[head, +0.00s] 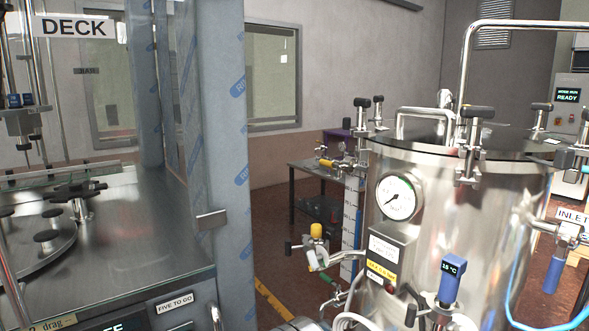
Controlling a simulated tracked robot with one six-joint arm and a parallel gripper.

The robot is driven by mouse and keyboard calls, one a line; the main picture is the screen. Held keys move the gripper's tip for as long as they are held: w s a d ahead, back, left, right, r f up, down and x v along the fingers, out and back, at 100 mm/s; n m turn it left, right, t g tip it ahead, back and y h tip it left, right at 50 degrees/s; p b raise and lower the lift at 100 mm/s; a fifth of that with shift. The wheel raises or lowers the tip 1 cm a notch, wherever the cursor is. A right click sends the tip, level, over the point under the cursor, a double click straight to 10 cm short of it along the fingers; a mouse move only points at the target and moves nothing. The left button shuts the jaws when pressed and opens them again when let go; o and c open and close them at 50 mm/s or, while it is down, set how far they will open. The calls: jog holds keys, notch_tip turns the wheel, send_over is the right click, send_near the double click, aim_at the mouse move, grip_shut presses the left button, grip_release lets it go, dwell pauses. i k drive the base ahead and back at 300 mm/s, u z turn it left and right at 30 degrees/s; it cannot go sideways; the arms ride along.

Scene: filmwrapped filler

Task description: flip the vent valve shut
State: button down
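A tall steel vessel (450,200) with a clamped lid stands at the right. No valve in view carries a readable vent label. A small valve with a yellow part (342,163) sticks out left of the vessel's upper rim. A second valve with an upright yellow cap (316,231) sits on a pipe at the vessel's lower left. A blue-handled valve (555,272) hangs below the INLET label (572,215) at the right. I cannot tell which one is the vent valve or whether any is open or shut. My gripper is not in view.
A pressure gauge (397,197) and a blue 15 °C display (450,281) project from the vessel. A film-wrapped pillar (217,130) and a steel filler deck (135,225) fill the left. A blue hose (515,290) loops at the lower right.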

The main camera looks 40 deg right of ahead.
aim_at(331, 164)
jog(key=u, duration=0.2)
jog(key=i, duration=1.2)
jog(key=u, duration=0.15)
